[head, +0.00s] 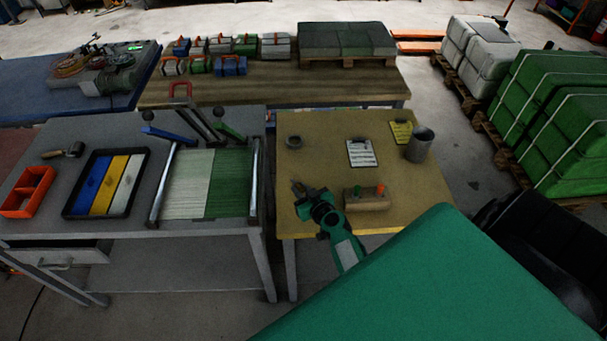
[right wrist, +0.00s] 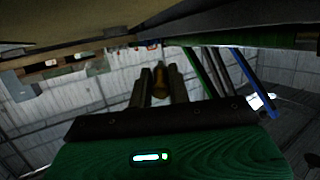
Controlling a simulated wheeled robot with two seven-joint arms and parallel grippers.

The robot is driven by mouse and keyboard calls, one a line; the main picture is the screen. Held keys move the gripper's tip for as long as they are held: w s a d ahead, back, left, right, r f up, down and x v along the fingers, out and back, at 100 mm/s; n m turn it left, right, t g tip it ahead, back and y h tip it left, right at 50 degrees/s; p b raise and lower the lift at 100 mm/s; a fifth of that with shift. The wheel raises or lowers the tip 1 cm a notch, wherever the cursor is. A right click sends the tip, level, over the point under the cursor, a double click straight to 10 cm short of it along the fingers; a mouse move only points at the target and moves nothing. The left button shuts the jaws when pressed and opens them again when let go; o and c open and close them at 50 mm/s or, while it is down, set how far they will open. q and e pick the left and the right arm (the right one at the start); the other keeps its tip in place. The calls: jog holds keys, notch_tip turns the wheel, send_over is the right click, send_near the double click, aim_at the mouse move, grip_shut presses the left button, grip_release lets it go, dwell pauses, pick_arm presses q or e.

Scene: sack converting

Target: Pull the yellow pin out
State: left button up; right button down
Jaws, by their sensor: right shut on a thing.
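My right gripper (head: 299,188) is over the left part of the tan table, left of a small wooden block (head: 367,203). In the right wrist view its two fingers (right wrist: 160,88) are shut on a yellow-brown pin (right wrist: 160,76). The pin is too small and dark to make out in the head view. The gripper is apart from the block. The block stands on the table with a green pin (head: 357,190) and a red-orange pin (head: 380,190) in its top. My left gripper is not in view.
The tan table (head: 425,195) also bears a dark ring (head: 293,142), a clipboard (head: 361,153), a yellow note (head: 401,132) and a grey cup (head: 420,145). A grey bench (head: 110,130) with a frame of blue, red and green levers stands close on the left.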

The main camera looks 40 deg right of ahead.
jog(key=shift+s+d+f, duration=0.25)
jog(key=shift+s+f, duration=0.05)
jog(key=shift+f, duration=0.05)
jog(key=shift+f+b, duration=2.25)
jog(key=shift+f, duration=0.7)
jog(key=c, duration=1.2)
grip_release()
jog(key=shift+c, duration=0.2)
jog(key=shift+s, duration=0.55)
jog(key=b+v, duration=0.3)
jog(key=v, duration=0.9)
jog(key=shift+s+a+r, duration=0.2)
jog(key=shift+s+a, duration=0.05)
jog(key=shift+s, duration=0.05)
